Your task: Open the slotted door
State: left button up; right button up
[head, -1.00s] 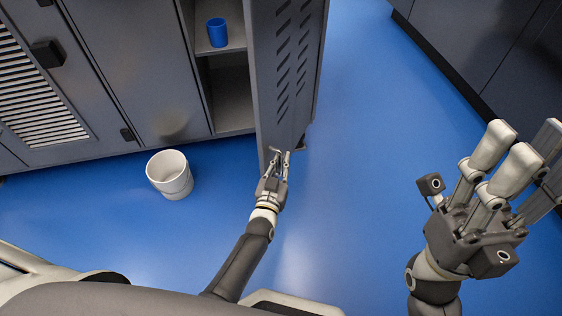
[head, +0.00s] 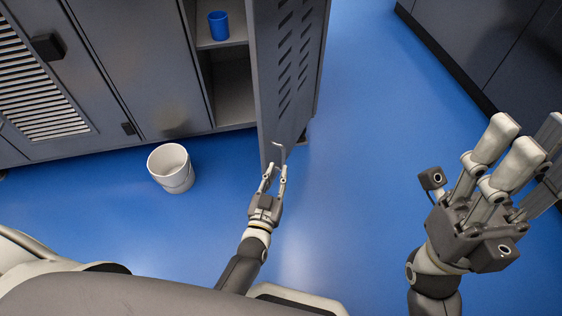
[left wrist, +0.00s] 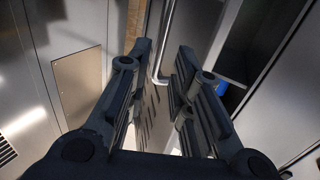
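The slotted door (head: 290,70) stands swung out from the cabinet, with rows of slanted slots in its grey face. Its metal handle (head: 279,149) sits near the door's edge; it also shows in the left wrist view as a bent bar (left wrist: 164,45). My left gripper (head: 273,172) is open, its fingertips just short of the handle in the head view. In the left wrist view its fingers (left wrist: 161,75) are spread, with nothing held between them. My right gripper (head: 520,145) is open and empty, raised over the floor at the right.
Behind the door, an open compartment has a shelf (head: 232,55) with a blue cup (head: 218,27). A white bucket (head: 171,168) stands on the blue floor left of my left gripper. Dark cabinets (head: 480,40) line the right. The floor between is clear.

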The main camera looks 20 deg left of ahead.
pick_arm(q)
jog(key=s, duration=0.4)
jog(key=shift+s, duration=0.35)
